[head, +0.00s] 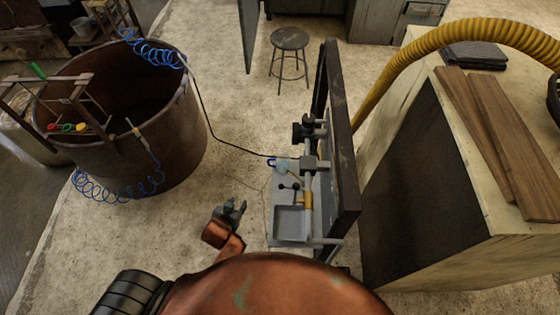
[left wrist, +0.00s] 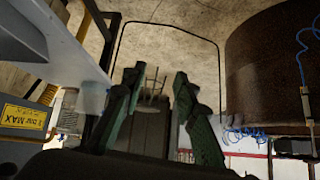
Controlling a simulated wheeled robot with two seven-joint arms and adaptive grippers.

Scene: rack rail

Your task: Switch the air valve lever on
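The rack fixture (head: 313,150) stands upright on the right of the middle in the head view, with a grey panel and a shallow tray (head: 290,222). Small black-knobbed parts (head: 289,186) sit above the tray; one may be the air valve lever, but its position is too small to tell. My left gripper (head: 236,210) is left of the tray, apart from it. In the left wrist view its two green fingers (left wrist: 157,110) stand apart with nothing held between them. A yellow label marked MAX (left wrist: 24,117) shows at left there. My right gripper is not in view.
A blue fitting (head: 272,162) on the fixture joins a dark hose running to a large rusty drum (head: 180,135) with blue coiled hoses. A wooden-topped cabinet (head: 450,225) stands close on the right. The floor between drum and fixture is clear. A stool (head: 290,42) stands behind.

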